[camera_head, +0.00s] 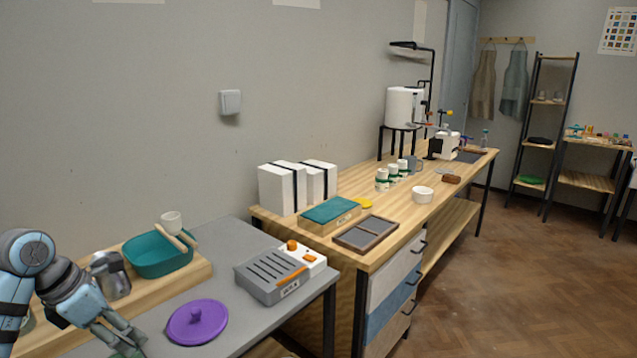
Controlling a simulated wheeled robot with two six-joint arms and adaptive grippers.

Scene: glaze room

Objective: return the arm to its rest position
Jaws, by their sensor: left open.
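My left arm comes in from the left edge, light blue and grey. My left gripper (128,342) is low at the lower left, over the front of the grey table, with its fingers pointing down and right. It is open, and I see nothing between its fingers. A purple round lid with a knob (197,321) lies on the table to the right of the gripper, apart from it. A metal pitcher (111,275) stands just behind the gripper's wrist. My right gripper is not in view.
A teal basin (157,255) sits on a wooden board (199,270) with a white cup behind it. A grey slotted device (272,274) stands at the table's right edge. A wooden workbench (398,236) extends beyond. The floor (500,290) at right is clear.

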